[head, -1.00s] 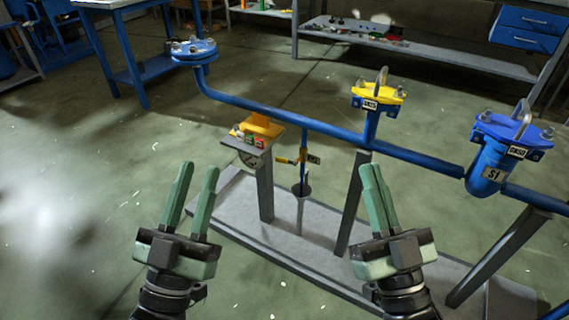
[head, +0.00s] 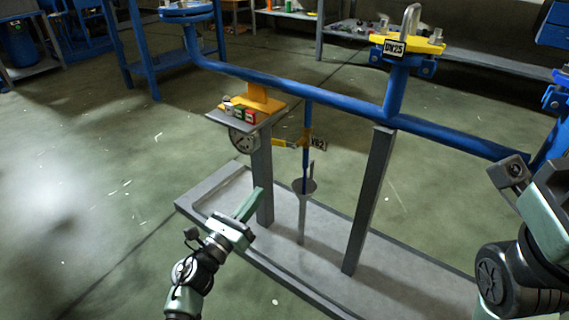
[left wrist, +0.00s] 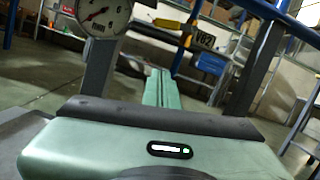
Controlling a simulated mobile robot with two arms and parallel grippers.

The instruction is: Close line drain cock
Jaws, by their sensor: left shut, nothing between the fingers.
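The line drain cock has a yellow lever (head: 285,143) and a black-on-white tag (head: 318,144) that seems to read V62. It sits on a thin vertical blue drain pipe (head: 306,168). The lever points left, crosswise to the pipe. In the left wrist view the yellow lever (left wrist: 167,24) and tag (left wrist: 206,39) are beyond my fingertips. My left gripper (head: 258,192) is shut and empty, below and left of the lever, apart from it. My right arm is at the right edge of the head view; its fingers do not show.
A grey funnel (head: 304,186) stands under the drain pipe. A grey post (head: 370,200) stands to the right. The blue main pipe (head: 340,107) runs above.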

